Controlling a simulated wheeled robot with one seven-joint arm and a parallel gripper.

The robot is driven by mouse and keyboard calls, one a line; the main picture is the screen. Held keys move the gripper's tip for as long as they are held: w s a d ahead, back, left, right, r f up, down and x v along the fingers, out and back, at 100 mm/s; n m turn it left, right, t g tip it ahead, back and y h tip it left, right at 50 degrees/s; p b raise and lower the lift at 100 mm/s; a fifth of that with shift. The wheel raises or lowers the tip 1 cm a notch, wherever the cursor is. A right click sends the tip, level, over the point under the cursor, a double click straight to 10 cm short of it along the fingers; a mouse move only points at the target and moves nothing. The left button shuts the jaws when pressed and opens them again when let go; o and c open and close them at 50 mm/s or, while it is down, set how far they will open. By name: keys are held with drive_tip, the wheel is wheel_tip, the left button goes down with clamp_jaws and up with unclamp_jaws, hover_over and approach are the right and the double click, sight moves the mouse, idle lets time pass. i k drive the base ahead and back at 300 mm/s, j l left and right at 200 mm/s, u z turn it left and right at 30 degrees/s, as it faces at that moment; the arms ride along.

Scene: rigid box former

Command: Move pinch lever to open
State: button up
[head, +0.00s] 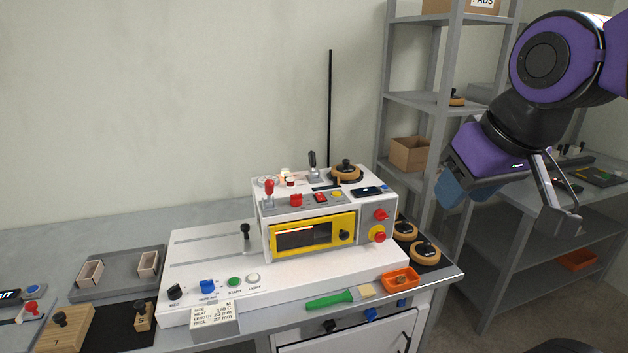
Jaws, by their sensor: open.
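The white machine (315,208) stands on a white base plate on the bench, with a yellow-framed window (312,236) in front. Several levers show: a black-handled lever (312,160) upright on top, a red-knobbed lever (269,190) at the top left corner, and a black-knobbed lever (245,232) in the base plate's slot. I cannot read which one is the pinch lever. My gripper (558,205) is open and seems empty at the upper right, well apart from the machine and all levers. Part of its fingers is hard to make out.
Grey shelves (440,105) stand behind right, near my arm. A thin black pole (330,108) rises behind the machine. An orange tray (400,279) and a green-handled tool (330,299) lie at the front. A grey tray (118,285) is left. The space above the machine's left is free.

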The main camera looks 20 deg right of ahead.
sight(313, 163)
drive_tip(key=i+l, duration=0.15)
drive_tip(key=i, duration=0.35)
drive_tip(key=i+l, duration=0.15)
drive_tip(key=i, duration=0.4)
